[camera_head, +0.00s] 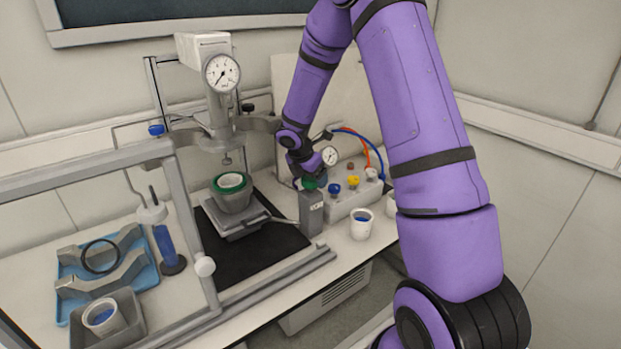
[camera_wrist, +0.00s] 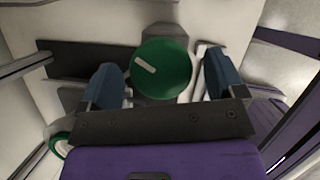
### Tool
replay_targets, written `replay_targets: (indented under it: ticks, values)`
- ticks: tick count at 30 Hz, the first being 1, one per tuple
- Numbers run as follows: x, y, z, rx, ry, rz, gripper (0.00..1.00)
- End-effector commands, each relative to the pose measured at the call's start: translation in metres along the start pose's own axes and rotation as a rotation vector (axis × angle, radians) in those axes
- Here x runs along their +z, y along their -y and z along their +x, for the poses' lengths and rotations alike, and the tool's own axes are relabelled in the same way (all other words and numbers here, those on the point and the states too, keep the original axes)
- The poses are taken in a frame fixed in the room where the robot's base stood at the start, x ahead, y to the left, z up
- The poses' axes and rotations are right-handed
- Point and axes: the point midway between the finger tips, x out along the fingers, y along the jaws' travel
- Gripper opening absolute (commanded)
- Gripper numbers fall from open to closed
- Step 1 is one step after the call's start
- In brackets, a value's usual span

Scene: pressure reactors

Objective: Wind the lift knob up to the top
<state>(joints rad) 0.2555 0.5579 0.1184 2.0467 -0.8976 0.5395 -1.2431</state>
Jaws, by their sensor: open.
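The lift knob (camera_wrist: 175,62) is a round green knob with a white pointer mark. It sits on top of a grey box (camera_head: 312,212), where only a bit of its green edge (camera_head: 309,183) shows under my arm. My gripper (camera_wrist: 162,78) is open, one blue finger on each side of the knob, with gaps visible between fingers and knob. In the head view my gripper (camera_head: 308,172) is over the grey box and mostly hidden by my wrist. The lift platform (camera_head: 238,219) carries a grey vessel with a green rim (camera_head: 232,197), below the reactor head (camera_head: 222,140).
A white valve box (camera_head: 350,200) with coloured knobs and red and blue hoses stands just right of the grey box. A white cup (camera_head: 361,224) is in front of it. A gauge (camera_head: 222,73) is on the frame. A blue tray (camera_head: 105,270) lies at left.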

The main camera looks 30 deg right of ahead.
Motion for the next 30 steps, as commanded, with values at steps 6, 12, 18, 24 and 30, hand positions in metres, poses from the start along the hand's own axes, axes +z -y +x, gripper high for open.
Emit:
replay_targets:
  ticks: [6,12,18,24,30]
  values:
    - [0.0001,0.0001,0.0092,0.0,0.0,-0.001,0.89]
    - [0.0,0.0001,0.0093,0.001,0.0,0.0,0.89]
    - [-0.0001,0.0001,0.0092,0.0,0.0,0.0,0.47]
    - [-0.0001,0.0,0.0091,-0.001,0.0,0.003,0.39]
    - [-0.0005,-0.0001,0.0089,-0.018,0.0,0.042,0.39]
